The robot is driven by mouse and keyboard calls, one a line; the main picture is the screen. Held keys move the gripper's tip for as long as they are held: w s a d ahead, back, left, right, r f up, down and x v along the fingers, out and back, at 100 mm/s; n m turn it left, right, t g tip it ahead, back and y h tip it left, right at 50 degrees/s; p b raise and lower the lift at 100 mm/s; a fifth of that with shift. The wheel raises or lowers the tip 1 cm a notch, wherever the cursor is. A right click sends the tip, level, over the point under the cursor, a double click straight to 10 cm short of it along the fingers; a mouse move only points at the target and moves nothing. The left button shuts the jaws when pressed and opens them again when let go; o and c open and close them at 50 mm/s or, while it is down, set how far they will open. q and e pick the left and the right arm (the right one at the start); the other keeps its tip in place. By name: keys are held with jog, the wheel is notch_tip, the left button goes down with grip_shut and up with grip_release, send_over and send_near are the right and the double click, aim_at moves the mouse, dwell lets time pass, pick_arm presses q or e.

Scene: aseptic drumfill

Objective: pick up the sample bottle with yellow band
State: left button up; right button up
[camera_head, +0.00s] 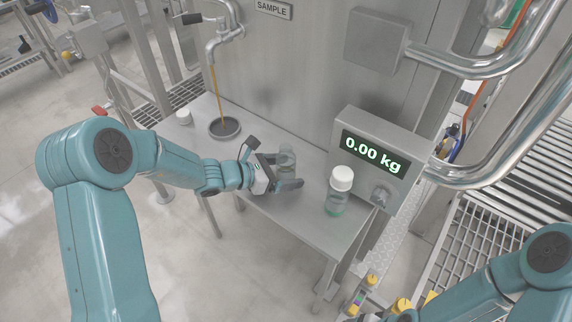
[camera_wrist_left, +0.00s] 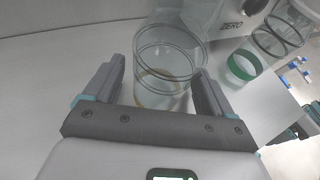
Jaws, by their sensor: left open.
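The sample bottle with the yellow band (camera_wrist_left: 168,62) is clear and uncapped in the left wrist view. Its yellowish band shows low on the glass. In the head view the bottle (camera_head: 287,157) stands on the steel table, partly hidden by my gripper. My left gripper (camera_head: 282,171) is open, with a finger on each side of the bottle. In the left wrist view the fingers (camera_wrist_left: 160,78) flank the glass, with a gap visible at least on the left. My right arm enters at the lower right, but its gripper is not visible.
A white-capped bottle with a green band (camera_head: 335,203) stands to the right on the table (camera_head: 285,222). Behind it is a scale display (camera_head: 373,156) reading 0.00 kg. A tap pours amber liquid into a round drain (camera_head: 224,128). A small white cap (camera_head: 184,117) lies at the left.

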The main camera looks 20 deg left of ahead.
pick_arm(q)
jog(key=c, duration=1.1)
jog(key=shift+o, duration=0.2)
jog(key=shift+r, duration=0.1)
